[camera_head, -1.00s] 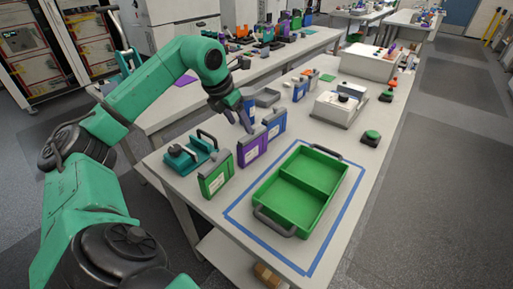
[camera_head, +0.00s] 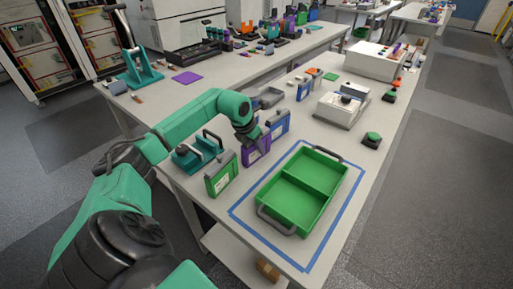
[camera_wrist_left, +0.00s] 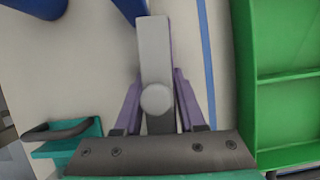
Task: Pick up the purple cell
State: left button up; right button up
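The purple cell (camera_head: 257,151) stands upright on the table, between a green cell and a blue cell. In the left wrist view its grey top (camera_wrist_left: 154,60) with a round knob fills the middle, with thin purple sides showing. My left gripper (camera_head: 250,136) is down over it from above. In the left wrist view the fingers of the left gripper (camera_wrist_left: 157,100) lie on both sides of the cell, seemingly apart from it; contact is hard to tell. The far finger is partly hidden in the head view. My right gripper is not in view.
The green cell (camera_head: 222,177) stands close in front, the blue cell (camera_head: 279,125) close behind. A teal holder with a handle (camera_head: 187,160) is at the left. A green two-compartment tray (camera_head: 297,207) lies right, inside blue tape (camera_head: 333,232). A white device (camera_head: 338,108) stands farther back.

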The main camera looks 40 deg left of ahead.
pick_arm(q)
grip_shut()
jog(key=shift+r, duration=0.15)
dwell(0.9)
